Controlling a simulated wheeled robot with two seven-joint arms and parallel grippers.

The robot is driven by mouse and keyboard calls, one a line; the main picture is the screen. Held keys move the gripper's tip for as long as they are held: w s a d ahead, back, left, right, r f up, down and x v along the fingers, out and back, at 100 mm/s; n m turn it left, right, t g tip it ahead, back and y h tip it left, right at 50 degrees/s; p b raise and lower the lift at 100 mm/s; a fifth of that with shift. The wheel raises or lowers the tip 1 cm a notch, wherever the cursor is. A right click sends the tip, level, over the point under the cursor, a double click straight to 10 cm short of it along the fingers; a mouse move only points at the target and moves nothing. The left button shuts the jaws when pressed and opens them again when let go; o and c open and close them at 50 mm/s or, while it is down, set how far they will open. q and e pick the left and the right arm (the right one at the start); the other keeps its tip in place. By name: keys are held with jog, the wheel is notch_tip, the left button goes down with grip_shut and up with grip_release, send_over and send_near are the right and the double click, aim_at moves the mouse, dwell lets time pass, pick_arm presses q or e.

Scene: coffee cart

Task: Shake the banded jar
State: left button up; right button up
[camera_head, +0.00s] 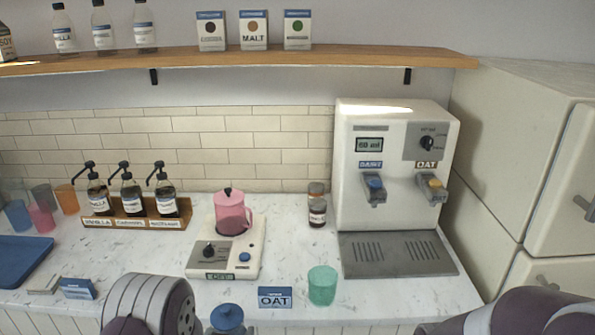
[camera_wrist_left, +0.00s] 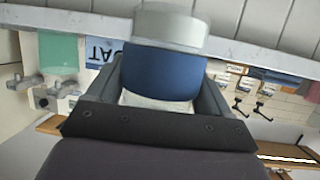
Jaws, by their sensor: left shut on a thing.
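The banded jar (camera_wrist_left: 165,72) fills the middle of the left wrist view, with a broad blue band and a pale grey-white end. My left gripper (camera_wrist_left: 163,88) is shut around it, one finger on each side. In the head view a blue knobbed top (camera_head: 227,318), seemingly the jar's, shows at the bottom edge beside my left arm; the rest is cut off. It looks roughly upright there. My left fingers do not show clearly in the head view. My right arm shows at the lower right, with its gripper out of view.
Close by on the marble counter stand the OAT card (camera_head: 275,297), a green cup (camera_head: 322,286) and a hot plate (camera_head: 205,262) with a pink pot (camera_head: 231,214). A dispenser (camera_head: 397,165) stands right, a syrup rack (camera_head: 136,219) and blue tray (camera_head: 22,258) left.

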pick_arm(q)
jog(key=shift+s+a+f+n+y, duration=0.2)
jog(key=shift+a+f, duration=0.15)
jog(key=shift+a, duration=0.25)
jog(key=shift+s+a+f+n+y, duration=0.1)
jog(key=shift+a+f+y, duration=0.1)
jog(key=shift+a+f, duration=0.3)
notch_tip(320, 180, up, 5)
jog(key=a, duration=0.1)
jog(key=f, duration=0.5)
jog(key=shift+s+a, duration=0.2)
jog(key=shift+s, duration=0.2)
jog(key=shift+w+a+r, duration=0.1)
jog(key=shift+w+r, duration=0.1)
jog(key=shift+r, duration=0.8)
jog(key=shift+w+d+r, duration=0.1)
jog(key=shift+w+r, duration=0.1)
jog(key=shift+r, duration=0.85)
jog(key=shift+w+a+r, duration=0.1)
jog(key=shift+w+r, duration=0.1)
jog(key=shift+r, duration=0.8)
jog(key=c, duration=0.3)
jog(key=f, duration=0.3)
jog(key=s+f, duration=0.1)
jog(key=f, duration=0.1)
jog(key=shift+f, duration=0.25)
jog(key=shift+c, duration=0.9)
jog(key=shift+w+f, duration=0.35)
